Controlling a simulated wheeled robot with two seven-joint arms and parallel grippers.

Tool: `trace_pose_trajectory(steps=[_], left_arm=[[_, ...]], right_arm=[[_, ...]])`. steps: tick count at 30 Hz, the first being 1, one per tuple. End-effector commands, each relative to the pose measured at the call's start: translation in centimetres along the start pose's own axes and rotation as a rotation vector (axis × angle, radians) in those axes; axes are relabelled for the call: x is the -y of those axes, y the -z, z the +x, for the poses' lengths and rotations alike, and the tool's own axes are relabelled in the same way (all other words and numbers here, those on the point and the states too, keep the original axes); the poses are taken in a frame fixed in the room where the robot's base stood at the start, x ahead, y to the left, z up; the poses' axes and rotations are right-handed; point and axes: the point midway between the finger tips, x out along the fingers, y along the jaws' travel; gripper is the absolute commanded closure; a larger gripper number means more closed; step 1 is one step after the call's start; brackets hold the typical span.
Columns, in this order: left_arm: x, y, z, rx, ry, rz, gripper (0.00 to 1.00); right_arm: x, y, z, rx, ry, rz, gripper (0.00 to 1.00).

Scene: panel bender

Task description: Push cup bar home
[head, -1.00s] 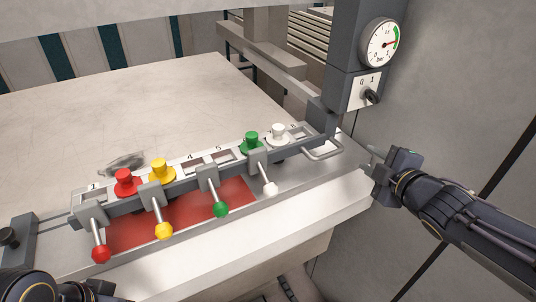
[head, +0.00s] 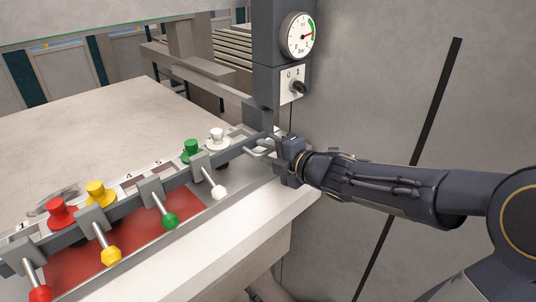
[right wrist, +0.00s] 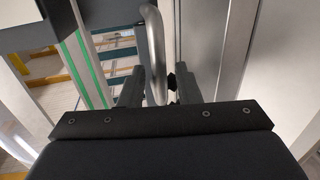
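The grey cup bar (head: 179,179) runs diagonally along the front of the bender table. Red (head: 61,212), yellow (head: 100,194), green (head: 192,150) and white (head: 217,138) cups stand behind it, and levers with matching knobs hang in front. A metal loop handle (head: 256,152) sticks out at its right end. My right gripper (head: 279,150) is at this handle. In the right wrist view the handle (right wrist: 154,55) stands between the two fingers (right wrist: 158,88), which are apart; I cannot tell whether they touch it. My left gripper is out of view.
A grey column (head: 272,85) with a pressure gauge (head: 300,36) and a 0/1 switch (head: 298,87) rises just behind my right gripper. A wall (head: 380,80) stands to the right. The table top (head: 90,130) behind the bar is mostly clear.

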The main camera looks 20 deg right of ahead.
Motion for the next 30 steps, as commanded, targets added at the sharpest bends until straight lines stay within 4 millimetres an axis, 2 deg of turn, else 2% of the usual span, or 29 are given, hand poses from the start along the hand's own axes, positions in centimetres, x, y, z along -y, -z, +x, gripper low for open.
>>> trace_pose_trajectory(steps=[6,13,23,26,30], left_arm=[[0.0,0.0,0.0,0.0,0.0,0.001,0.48],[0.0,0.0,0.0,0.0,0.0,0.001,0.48],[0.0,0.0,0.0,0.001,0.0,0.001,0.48],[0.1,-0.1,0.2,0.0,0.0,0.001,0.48],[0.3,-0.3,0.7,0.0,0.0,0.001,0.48]], right_arm=[[0.0,0.0,0.0,0.0,0.0,0.0,0.71],[0.0,0.0,0.0,0.0,0.0,0.001,1.0],[0.0,0.0,0.1,0.0,0.0,0.0,1.0],[-0.1,-0.1,0.8,0.001,0.0,0.0,1.0],[-0.5,-0.1,2.8,-0.001,-0.001,-0.003,1.0]])
